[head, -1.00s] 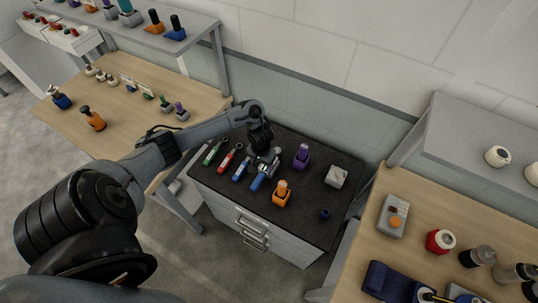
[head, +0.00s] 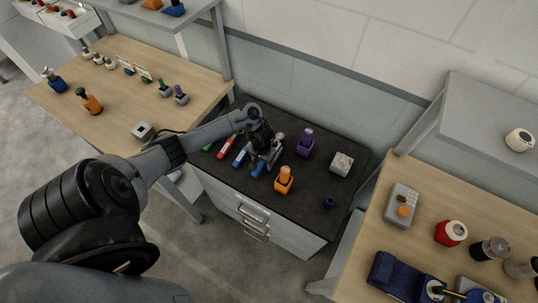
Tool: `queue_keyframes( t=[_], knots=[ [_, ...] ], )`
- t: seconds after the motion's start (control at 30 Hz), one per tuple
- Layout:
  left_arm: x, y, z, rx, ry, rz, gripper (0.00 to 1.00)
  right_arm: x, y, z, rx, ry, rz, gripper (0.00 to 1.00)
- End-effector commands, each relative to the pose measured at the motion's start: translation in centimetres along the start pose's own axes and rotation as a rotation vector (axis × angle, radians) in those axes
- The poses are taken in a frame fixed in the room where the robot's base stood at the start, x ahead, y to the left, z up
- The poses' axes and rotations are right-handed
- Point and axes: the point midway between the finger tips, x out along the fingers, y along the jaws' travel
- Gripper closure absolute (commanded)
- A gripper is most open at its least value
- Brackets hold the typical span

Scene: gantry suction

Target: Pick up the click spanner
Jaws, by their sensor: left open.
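Several hand tools lie side by side on the dark top of a drawer cabinet: a green-handled one (head: 208,147), a red-handled one (head: 226,148), a blue-handled one (head: 241,157) and another blue-handled one (head: 259,168). I cannot tell which is the click spanner. My left gripper (head: 269,156) is open and points down just over the heads of the blue-handled tools, which it partly hides. I cannot tell whether it touches them. My right gripper is not in view.
On the cabinet top (head: 305,205), an orange holder (head: 284,182), a purple holder (head: 305,146), a grey block (head: 341,164) and a small dark blue cup (head: 329,202) stand right of the gripper. Wooden benches flank the cabinet (head: 200,90). The cabinet's front right top is mostly bare.

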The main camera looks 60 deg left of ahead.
Motion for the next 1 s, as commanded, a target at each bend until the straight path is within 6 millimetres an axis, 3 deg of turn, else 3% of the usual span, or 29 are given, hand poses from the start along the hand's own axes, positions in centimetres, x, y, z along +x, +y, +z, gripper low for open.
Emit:
queue_keyframes(
  t=[0.33,0.73,1.0],
  knots=[
    [0.55,-0.03,-0.01,0.0,0.0,0.0,0.4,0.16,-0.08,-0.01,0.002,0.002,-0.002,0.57],
    [0.53,-0.04,-0.01,0.0,0.0,-0.001,1.0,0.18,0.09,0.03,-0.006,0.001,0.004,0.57],
    [0.2,-0.02,-0.11,0.001,0.002,0.0,1.0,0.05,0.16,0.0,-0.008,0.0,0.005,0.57]
  ],
)
